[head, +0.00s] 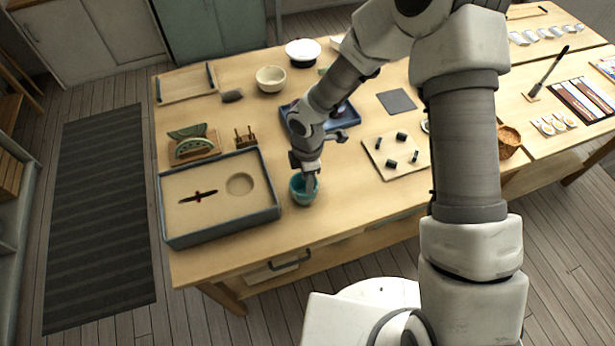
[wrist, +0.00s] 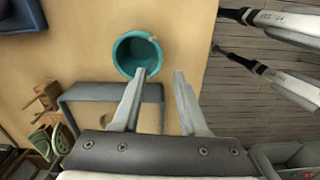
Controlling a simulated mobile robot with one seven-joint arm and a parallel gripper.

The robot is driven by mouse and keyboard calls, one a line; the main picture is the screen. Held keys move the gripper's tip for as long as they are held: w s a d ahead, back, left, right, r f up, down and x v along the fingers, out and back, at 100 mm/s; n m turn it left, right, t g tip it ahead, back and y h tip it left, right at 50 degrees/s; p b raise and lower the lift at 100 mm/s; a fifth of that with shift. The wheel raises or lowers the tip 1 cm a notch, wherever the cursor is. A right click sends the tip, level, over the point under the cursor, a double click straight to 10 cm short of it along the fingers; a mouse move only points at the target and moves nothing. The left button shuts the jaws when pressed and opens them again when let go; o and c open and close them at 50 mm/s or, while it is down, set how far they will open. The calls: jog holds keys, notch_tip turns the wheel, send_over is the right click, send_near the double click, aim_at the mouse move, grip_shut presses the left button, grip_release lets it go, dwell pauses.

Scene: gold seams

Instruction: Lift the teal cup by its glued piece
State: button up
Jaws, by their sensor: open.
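The teal cup (head: 302,200) stands upright on the wooden table, to the right of the grey-rimmed tray. In the wrist view the cup (wrist: 122,55) shows its open mouth, with a small pale spot on its upper right rim. I cannot tell for sure whether that spot is the glued piece. My gripper (wrist: 160,72) is open and empty. Its left fingertip overlaps the lower right rim of the cup, and its right fingertip is beside the cup over the table. In the head view my gripper covers part of the cup; contact cannot be told.
The grey-rimmed tray (head: 222,228), with a round recess and a dark tool, lies left of the cup. A board with dark pieces (head: 378,165) lies to the right. A blue tray (head: 350,118) lies behind my wrist. The table in front of the cup is clear.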

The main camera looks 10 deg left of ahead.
jog(key=shift+f+b, duration=2.5)
jog(key=shift+f, duration=0.75)
grip_shut()
